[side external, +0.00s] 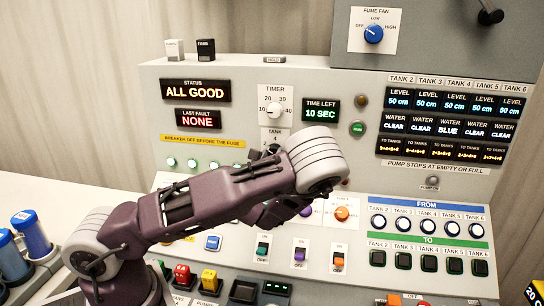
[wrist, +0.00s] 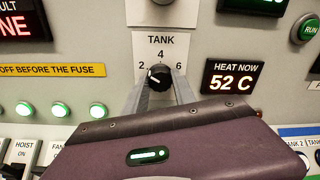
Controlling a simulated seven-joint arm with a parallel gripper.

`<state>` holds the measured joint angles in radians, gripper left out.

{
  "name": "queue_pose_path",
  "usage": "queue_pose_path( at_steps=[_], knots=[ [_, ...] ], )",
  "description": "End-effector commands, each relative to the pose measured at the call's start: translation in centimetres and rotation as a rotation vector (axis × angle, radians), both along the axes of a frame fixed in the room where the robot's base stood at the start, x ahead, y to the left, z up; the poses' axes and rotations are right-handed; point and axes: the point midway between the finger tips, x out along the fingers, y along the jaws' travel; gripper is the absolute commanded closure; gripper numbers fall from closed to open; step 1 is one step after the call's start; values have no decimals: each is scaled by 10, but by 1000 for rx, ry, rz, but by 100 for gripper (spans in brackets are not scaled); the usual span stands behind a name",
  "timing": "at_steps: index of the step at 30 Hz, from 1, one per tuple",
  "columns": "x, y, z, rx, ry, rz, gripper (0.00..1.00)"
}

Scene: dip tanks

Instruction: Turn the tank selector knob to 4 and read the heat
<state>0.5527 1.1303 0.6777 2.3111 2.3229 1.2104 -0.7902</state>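The tank selector knob (wrist: 159,76) is a small black dial on a white plate marked TANK, with 2, 4 and 6 around it. Its white mark points up and left, between 2 and 4. The fingertips of my gripper (wrist: 160,88) stand on either side of the knob; I cannot tell whether they press on it. The heat display (wrist: 232,77) reads HEAT NOW 52 C. In the side external view my arm hides the knob and the heat display, and only the top of the TANK plate (side external: 274,133) shows.
The timer dial (side external: 274,110) sits directly above the tank plate. The time display (side external: 321,110) reads 10 SEC, and the status display (side external: 195,91) reads ALL GOOD. Switches and coloured knobs crowd the panel below my arm.

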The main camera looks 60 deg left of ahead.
Motion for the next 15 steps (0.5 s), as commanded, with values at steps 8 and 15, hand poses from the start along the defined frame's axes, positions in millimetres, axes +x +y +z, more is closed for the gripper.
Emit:
queue_pose_path(
  at_steps=[8, 15],
  knots=[
    [0, 0, 0, 1, 1, 0, 100],
    [0, 0, 0, 41, 41, -1, 100]
  ],
)
